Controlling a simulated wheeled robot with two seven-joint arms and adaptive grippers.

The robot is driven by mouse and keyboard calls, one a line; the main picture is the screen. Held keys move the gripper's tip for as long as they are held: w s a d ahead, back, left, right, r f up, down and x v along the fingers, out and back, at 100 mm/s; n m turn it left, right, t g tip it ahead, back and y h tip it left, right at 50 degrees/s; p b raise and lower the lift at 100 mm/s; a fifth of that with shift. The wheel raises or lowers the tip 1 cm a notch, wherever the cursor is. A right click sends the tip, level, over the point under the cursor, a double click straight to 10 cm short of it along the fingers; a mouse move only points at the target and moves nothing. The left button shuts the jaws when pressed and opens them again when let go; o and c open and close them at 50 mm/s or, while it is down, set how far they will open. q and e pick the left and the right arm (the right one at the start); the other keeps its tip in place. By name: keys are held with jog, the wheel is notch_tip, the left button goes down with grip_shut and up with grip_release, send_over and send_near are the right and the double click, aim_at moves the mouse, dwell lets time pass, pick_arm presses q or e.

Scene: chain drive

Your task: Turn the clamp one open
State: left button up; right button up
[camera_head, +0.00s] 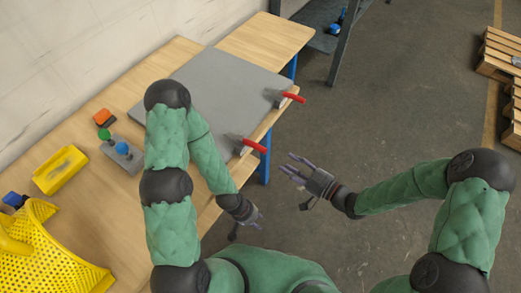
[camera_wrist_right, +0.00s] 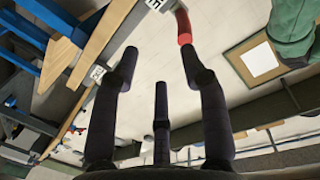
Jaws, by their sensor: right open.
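Two clamps with red handles sit on the right edge of a grey plate (camera_head: 215,85) on the workbench. The near clamp (camera_head: 254,145) and the far clamp (camera_head: 293,98) both have handles pointing out past the bench edge. I cannot tell which is clamp one. My right gripper (camera_head: 297,172) is open and empty, off the bench to the right of the near clamp and apart from it. In the right wrist view a red clamp handle (camera_wrist_right: 183,26) shows beyond its spread fingers. My left gripper (camera_head: 252,218) hangs lower, near the bench's front edge; its finger opening is unclear.
On the bench's left are a grey box with green and blue knobs (camera_head: 122,152), an orange block (camera_head: 103,117), a yellow tray (camera_head: 61,170) and a yellow perforated basket (camera_head: 48,262). Pallets (camera_head: 502,55) stand at the far right. The floor right of the bench is clear.

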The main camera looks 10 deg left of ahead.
aim_at(256, 146)
jog(key=shift+n+g+y, duration=0.5)
jog(key=shift+n+y, duration=0.3)
jog(key=shift+n, duration=0.1)
jog(key=b+x, duration=0.1)
jog(key=x, duration=0.2)
jog(key=r+b+x, duration=0.1)
jog(key=x, duration=0.3)
jog(key=s+r+x, duration=0.1)
jog(key=x, duration=0.3)
jog(key=shift+a+b, duration=0.25)
jog(key=shift+b, duration=0.15)
jog(key=shift+c, duration=0.3)
grip_shut()
